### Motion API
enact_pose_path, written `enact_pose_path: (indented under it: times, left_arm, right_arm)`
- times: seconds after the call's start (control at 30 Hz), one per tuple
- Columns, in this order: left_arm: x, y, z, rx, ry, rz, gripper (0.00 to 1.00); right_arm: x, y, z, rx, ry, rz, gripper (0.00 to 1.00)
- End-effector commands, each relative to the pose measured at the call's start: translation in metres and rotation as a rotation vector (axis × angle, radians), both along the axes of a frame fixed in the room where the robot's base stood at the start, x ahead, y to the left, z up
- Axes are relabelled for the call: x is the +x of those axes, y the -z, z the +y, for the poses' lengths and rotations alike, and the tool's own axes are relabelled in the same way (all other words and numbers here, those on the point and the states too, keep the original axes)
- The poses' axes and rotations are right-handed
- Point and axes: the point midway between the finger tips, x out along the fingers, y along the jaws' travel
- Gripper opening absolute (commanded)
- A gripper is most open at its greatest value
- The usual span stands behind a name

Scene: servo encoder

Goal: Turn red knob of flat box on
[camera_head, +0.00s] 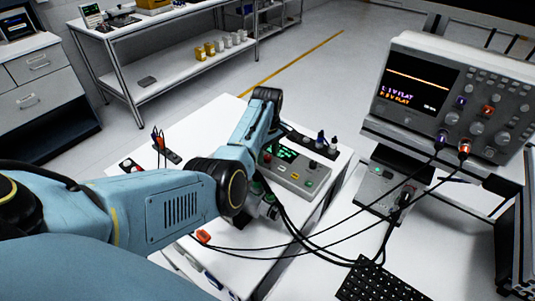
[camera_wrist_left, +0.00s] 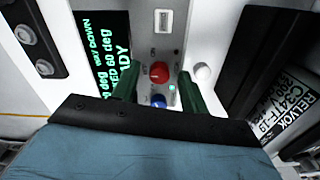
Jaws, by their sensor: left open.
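The flat box (camera_head: 312,178) is a grey unit with a dark screen of green text, lying on the white bench. In the left wrist view its face (camera_wrist_left: 150,50) shows close up, with the screen to the left. The red knob (camera_wrist_left: 159,72) stands on this face, above a blue knob (camera_wrist_left: 158,101). My left gripper (camera_wrist_left: 158,76) is open, its green fingers on either side of the red knob with gaps between. In the head view my left arm hides much of this gripper and the near part of the box. My right gripper is not in view.
An oscilloscope (camera_head: 450,95) stands at the right, with black cables (camera_head: 345,235) looping across the bench by my left arm. A black keypad (camera_head: 380,283) lies at the front right. A small white knob (camera_wrist_left: 204,73) sits right of the fingers.

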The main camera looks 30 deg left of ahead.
Motion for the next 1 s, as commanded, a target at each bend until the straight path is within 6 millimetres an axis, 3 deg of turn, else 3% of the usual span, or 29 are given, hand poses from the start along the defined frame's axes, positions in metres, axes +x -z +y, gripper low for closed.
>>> enact_pose_path:
  times: [0.2, 0.53, 1.0]
  left_arm:
    - [0.000, 0.000, 0.000, 0.000, 0.000, 0.000, 0.43]
    - [0.000, 0.000, 0.000, 0.001, 0.000, 0.000, 0.00]
    - [0.000, -0.003, 0.001, 0.002, 0.118, 0.003, 0.00]
  right_arm:
    - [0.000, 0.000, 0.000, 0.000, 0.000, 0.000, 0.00]
    - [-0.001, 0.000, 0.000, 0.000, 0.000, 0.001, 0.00]
    - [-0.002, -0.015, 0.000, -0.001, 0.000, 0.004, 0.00]
